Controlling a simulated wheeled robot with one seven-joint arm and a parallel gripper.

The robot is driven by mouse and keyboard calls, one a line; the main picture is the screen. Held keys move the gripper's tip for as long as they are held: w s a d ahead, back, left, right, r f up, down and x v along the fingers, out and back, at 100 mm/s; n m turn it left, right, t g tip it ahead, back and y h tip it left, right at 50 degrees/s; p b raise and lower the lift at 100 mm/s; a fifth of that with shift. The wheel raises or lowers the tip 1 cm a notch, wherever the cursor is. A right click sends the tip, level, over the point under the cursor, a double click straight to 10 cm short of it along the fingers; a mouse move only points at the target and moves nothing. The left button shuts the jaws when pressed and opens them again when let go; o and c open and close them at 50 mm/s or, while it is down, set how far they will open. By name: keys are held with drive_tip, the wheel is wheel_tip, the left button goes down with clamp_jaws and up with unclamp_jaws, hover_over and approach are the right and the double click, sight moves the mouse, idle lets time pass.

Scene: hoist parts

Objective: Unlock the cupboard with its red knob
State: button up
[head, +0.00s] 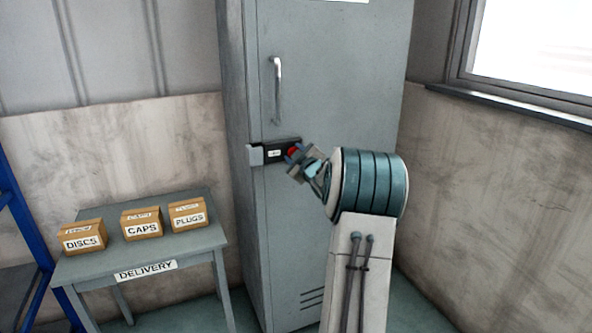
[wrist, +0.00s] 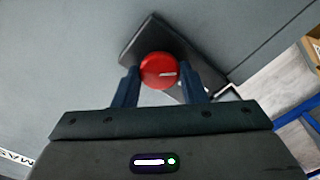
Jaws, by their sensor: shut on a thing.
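The grey cupboard (head: 330,80) stands in the middle of the head view with its door closed and a vertical silver handle (head: 277,85). A dark lock box (head: 274,151) sits on the door below the handle, at the door's left edge. Its red knob (head: 293,152) is at the right end of the box, partly hidden by my gripper (head: 299,158). In the wrist view the round red knob (wrist: 160,71) lies between my two fingers (wrist: 162,88), which are shut on it. A pale mark shows on the knob's face.
A grey table (head: 150,255) labelled DELIVERY stands left of the cupboard. It holds boxes marked DISCS (head: 83,237), CAPS (head: 142,223) and PLUGS (head: 188,214). A blue rack (head: 22,215) is at the far left, and a window (head: 530,50) is at the right.

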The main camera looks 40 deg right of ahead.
drive_tip(key=n+b, duration=0.9)
drive_tip(key=shift+a+f, duration=0.1)
drive_tip(key=shift+f, duration=0.1)
idle(0.5)
drive_tip(key=o, duration=1)
drive_tip(key=shift+c, duration=0.2)
drive_tip(key=shift+b, duration=0.3)
drive_tip(key=v, duration=1.3)
drive_tip(key=shift+s+a, duration=0.15)
drive_tip(key=shift+s, duration=0.2)
drive_tip(key=shift+r, duration=0.1)
